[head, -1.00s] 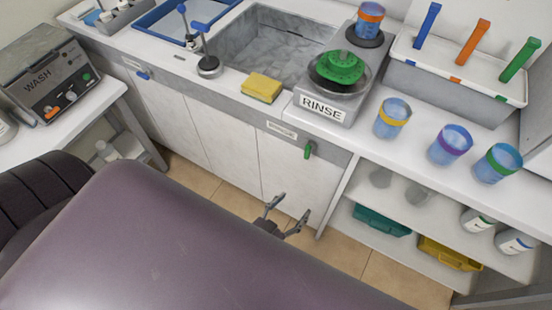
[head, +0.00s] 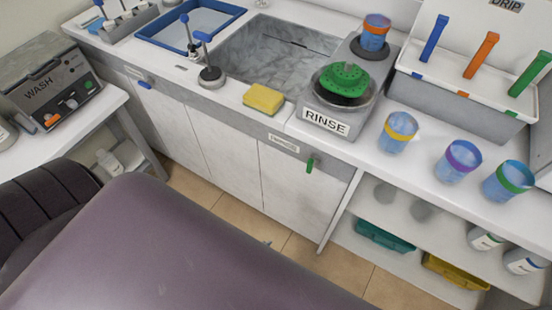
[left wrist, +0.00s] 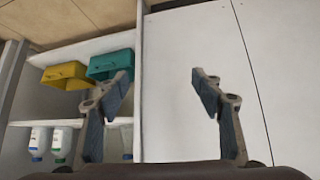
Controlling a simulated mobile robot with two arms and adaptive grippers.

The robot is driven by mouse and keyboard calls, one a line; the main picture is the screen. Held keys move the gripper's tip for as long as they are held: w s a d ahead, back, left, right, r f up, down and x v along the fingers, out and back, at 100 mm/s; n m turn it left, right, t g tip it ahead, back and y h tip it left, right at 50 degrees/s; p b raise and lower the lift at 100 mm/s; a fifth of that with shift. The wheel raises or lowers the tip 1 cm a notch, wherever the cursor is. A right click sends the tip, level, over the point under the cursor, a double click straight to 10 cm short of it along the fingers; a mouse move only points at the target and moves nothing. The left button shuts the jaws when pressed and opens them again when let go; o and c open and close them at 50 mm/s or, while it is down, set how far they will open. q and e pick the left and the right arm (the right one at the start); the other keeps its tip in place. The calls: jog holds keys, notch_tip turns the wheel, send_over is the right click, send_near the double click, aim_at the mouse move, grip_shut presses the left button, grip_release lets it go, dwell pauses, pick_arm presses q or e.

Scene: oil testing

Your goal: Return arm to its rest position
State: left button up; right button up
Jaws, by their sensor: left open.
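My left gripper (left wrist: 163,85) is open and empty in the left wrist view, its two fingers spread apart. White cabinet fronts (left wrist: 195,30) lie beyond it, and nothing is between the fingers. In the head view only a tiny tip of the left gripper (head: 267,242) shows past the edge of my large purple-grey arm link. The rest of this gripper and forearm is hidden behind that link. The right gripper is in neither view.
The counter above holds a sink (head: 275,65), a yellow sponge (head: 264,98), the RINSE unit (head: 326,120) and several blue cups. Shelves below hold a teal bin (head: 383,236), a yellow bin (head: 455,271) and bottles. The WASH machine (head: 52,90) stands at left. Floor in front of the cabinets is clear.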

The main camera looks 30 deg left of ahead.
pick_arm(q)
jog(key=shift+s+a+f, duration=0.1)
jog(key=shift+s+f, duration=0.1)
jog(key=shift+f, duration=0.05)
dwell(0.4)
jog(key=s+a+f+g, duration=0.2)
jog(key=s+f, duration=0.2)
jog(key=s, duration=0.3)
jog(key=s+a+f+g+y, duration=0.1)
jog(key=s+a+f+g, duration=0.2)
jog(key=s, duration=0.4)
jog(key=s+a+f+g+y, duration=0.1)
jog(key=s+a+f+g, duration=0.1)
jog(key=s+f, duration=0.3)
jog(key=s+a, duration=0.1)
jog(key=s, duration=0.2)
jog(key=shift+f+g, duration=0.35)
jog(key=shift+g, duration=0.05)
